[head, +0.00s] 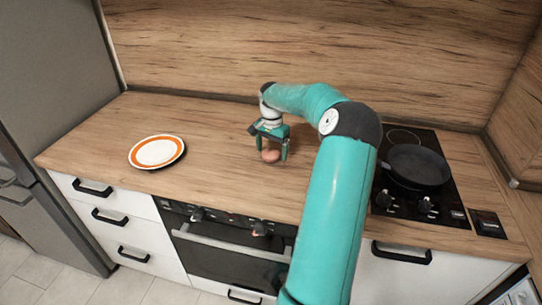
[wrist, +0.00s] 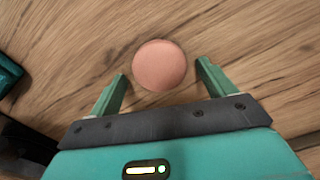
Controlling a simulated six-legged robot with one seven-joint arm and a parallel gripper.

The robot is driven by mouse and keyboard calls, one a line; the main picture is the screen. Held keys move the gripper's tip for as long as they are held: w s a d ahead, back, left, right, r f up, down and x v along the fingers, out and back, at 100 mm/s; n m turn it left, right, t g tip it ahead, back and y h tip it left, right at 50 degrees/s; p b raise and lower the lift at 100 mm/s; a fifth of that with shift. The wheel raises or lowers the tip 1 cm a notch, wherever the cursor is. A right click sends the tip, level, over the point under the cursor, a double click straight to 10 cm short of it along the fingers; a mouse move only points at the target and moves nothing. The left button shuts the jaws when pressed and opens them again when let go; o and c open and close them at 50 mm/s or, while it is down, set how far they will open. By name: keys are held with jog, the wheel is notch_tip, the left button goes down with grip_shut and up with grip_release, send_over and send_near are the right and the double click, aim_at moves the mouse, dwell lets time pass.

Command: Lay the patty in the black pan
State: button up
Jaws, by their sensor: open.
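The patty (wrist: 160,65) is a round pinkish disc on the wooden counter. In the head view the patty (head: 270,156) shows small, under my gripper (head: 271,155). My gripper is open and points down at the counter. In the wrist view its two green fingers (wrist: 162,85) stand to the left and right of the patty, with a gap on each side. The patty lies slightly beyond the fingertips in that view. The black pan (head: 418,166) stands on the hob at the right and looks empty.
A white plate with an orange ring (head: 157,151) lies on the counter (head: 110,125) at the left. The black hob (head: 440,205) has knobs along its front. My arm covers part of the counter between patty and hob. A wooden splashback (head: 300,45) rises behind.

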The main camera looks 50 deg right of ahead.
jog(key=shift+f, duration=0.3)
jog(key=c, duration=1.2)
jog(key=shift+r, duration=0.5)
notch_tip(320, 180, up, 2)
jog(key=shift+r, duration=0.1)
jog(key=s+a+r, duration=0.5)
jog(key=a+r, duration=0.1)
jog(key=a, duration=0.1)
jog(key=s+a+r, duration=0.3)
jog(key=a, duration=0.1)
jog(key=shift+s+r, duration=0.35)
jog(key=shift+r, duration=0.05)
